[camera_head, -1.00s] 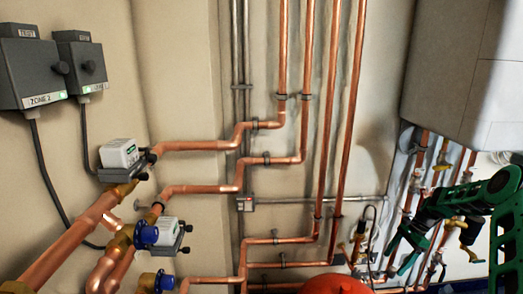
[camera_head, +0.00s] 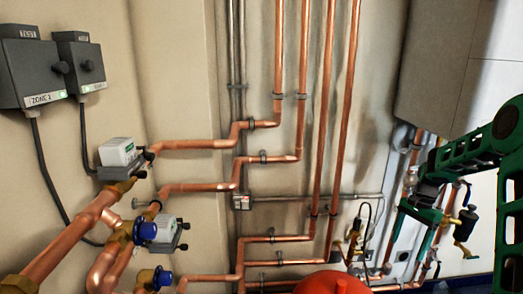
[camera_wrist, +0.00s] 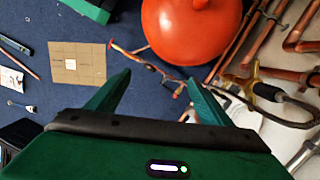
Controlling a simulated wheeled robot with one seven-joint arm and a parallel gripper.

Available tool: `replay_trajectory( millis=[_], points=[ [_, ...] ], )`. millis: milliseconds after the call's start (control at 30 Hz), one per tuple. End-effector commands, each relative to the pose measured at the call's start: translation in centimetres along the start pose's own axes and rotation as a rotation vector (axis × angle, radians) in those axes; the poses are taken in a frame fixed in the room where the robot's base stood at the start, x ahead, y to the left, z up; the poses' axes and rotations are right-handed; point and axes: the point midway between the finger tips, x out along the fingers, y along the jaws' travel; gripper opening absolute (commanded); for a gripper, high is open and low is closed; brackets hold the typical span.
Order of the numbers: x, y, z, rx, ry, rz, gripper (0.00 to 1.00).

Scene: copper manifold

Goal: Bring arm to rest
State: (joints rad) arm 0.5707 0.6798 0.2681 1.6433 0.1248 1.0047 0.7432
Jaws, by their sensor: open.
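My gripper (camera_wrist: 160,80) is open and empty in the wrist view, its two green fingers spread over a blue floor. In the head view, my green and black arm reaches in from the right edge. There my gripper (camera_head: 408,240) points down in front of the pipework below the large grey casing (camera_head: 440,75). Nothing shows between the fingers. How far the fingertips are from the pipes behind them is hard to tell.
A red rounded vessel (camera_wrist: 190,28) lies beyond the fingers, with copper pipes (camera_wrist: 245,40) and a brass valve (camera_wrist: 255,80) to its right. A cardboard piece (camera_wrist: 77,62) lies on the floor. Zone boxes (camera_head: 32,72) and valves hang at left.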

Motion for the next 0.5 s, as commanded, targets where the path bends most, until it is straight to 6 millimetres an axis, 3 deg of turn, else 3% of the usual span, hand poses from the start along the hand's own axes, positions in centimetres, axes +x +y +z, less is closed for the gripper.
replay_trajectory(
  millis=[200,500],
  points=[
    [-5.3,4.8,3.8,-0.109,0.075,0.04,0.73],
    [-10.6,12.3,9.5,-0.243,0.148,0.075,0.73]
  ],
)
